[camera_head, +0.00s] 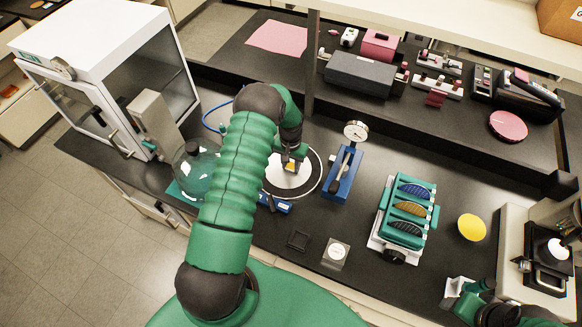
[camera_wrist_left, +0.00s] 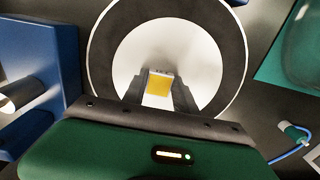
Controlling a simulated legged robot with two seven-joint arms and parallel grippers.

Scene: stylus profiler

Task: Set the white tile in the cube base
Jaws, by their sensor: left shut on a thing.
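My left gripper (camera_head: 292,163) reaches over a white round plate (camera_head: 282,181) with a dark ring. In the left wrist view, its fingers (camera_wrist_left: 160,92) are shut on a small square piece (camera_wrist_left: 159,85) with a yellow face and a pale edge; whether this is the white tile I cannot tell. The piece is over the white plate; touching or apart is unclear. A small dark square holder (camera_head: 298,240) lies on the bench in front, beside a pale square with a round white top (camera_head: 337,251). Which thing is the cube base is unclear. My right gripper (camera_head: 460,292) is at lower right, its jaws unclear.
A blue stand with a dial gauge (camera_head: 343,175) is right of the plate. A teal rack with coloured discs (camera_head: 408,210) and a yellow disc (camera_head: 471,227) are farther right. A glass vessel (camera_head: 196,163) and white cabinet (camera_head: 105,70) are left.

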